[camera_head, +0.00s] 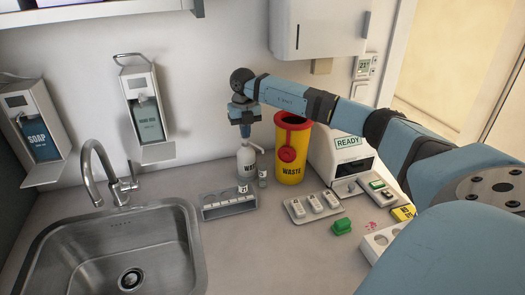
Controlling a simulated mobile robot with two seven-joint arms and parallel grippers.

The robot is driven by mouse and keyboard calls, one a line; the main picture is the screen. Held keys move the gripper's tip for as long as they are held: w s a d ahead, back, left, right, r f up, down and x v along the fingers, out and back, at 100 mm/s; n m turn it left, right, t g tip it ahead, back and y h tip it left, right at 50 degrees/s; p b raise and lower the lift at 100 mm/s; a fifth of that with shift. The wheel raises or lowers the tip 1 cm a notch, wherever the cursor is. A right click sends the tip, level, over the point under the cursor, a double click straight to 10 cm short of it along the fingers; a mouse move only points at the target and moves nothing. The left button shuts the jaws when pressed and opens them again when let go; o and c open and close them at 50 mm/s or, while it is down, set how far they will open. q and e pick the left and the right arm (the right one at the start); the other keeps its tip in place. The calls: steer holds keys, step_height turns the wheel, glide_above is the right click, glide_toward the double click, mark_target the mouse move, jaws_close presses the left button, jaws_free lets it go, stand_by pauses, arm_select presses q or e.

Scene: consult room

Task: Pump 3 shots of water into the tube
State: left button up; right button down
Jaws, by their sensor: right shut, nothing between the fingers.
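A white pump bottle (246,161), its label only partly legible, stands upright on the counter near the back wall. My right gripper (245,132) points down just above the bottle's pump head; it is shut and empty. I cannot tell whether it touches the pump head. A small tube (262,177) with a label stands upright just right of the bottle, near the pump's spout. Whether it holds water is too small to see. My left gripper is out of view.
A grey rack (229,207) lies in front of the bottle. A yellow waste bin (291,165) and a READY device (335,170) stand to the right. A sink (110,250) fills the left.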

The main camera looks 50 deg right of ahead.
steer(key=shift+r+p, duration=1.4)
steer(key=shift+r, duration=0.35)
steer(key=shift+f, duration=0.1)
steer(key=shift+f+b, duration=0.8)
steer(key=shift+f, duration=0.95)
steer(key=shift+r+p, duration=1.4)
steer(key=shift+r, duration=0.45)
